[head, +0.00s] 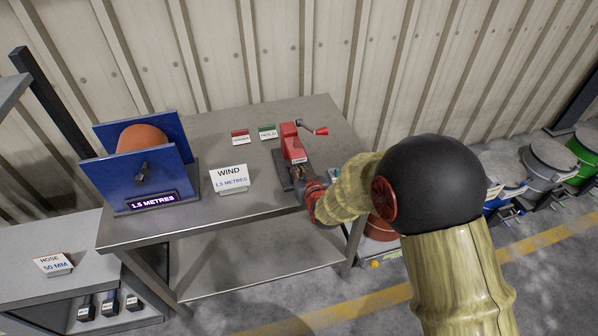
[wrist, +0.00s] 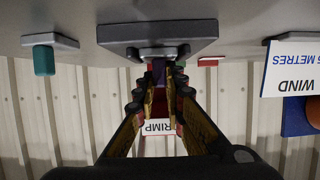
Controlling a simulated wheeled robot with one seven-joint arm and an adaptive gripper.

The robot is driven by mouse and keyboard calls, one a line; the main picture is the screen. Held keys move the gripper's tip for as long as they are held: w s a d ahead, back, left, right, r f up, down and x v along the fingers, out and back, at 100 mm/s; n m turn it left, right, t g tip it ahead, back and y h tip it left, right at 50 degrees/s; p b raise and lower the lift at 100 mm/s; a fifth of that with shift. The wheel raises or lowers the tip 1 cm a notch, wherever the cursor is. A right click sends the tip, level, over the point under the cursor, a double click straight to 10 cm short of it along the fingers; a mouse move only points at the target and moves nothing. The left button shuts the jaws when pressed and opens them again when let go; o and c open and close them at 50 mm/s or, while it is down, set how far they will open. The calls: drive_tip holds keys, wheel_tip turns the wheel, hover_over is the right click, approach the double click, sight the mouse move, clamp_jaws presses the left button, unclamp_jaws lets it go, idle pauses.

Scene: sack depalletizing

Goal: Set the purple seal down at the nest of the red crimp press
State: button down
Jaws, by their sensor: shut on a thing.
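The red crimp press (head: 292,145) stands on a dark base near the right end of the steel bench, its crank with a red knob at the upper right. My gripper (head: 312,192) is at the near end of the press in the head view. In the upside-down wrist view, my gripper (wrist: 158,84) is shut on the small purple seal (wrist: 158,74), between its fingertips. The seal is close to a light grey fitting on the grey base plate (wrist: 195,37); I cannot tell whether they touch. The fingers partly hide the press and its CRIMP label (wrist: 158,126).
A blue hose reel stand (head: 160,178) and a WIND sign (head: 230,179) are left on the bench (head: 190,225). Small red (head: 241,137) and green (head: 267,132) signs stand behind. A teal piece (wrist: 44,60) sits on a pad beside the press. Drums line the right wall.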

drive_tip(key=shift+f, duration=0.1)
drive_tip(key=c, duration=1.9)
unclamp_jaws()
drive_tip(key=shift+r, duration=0.2)
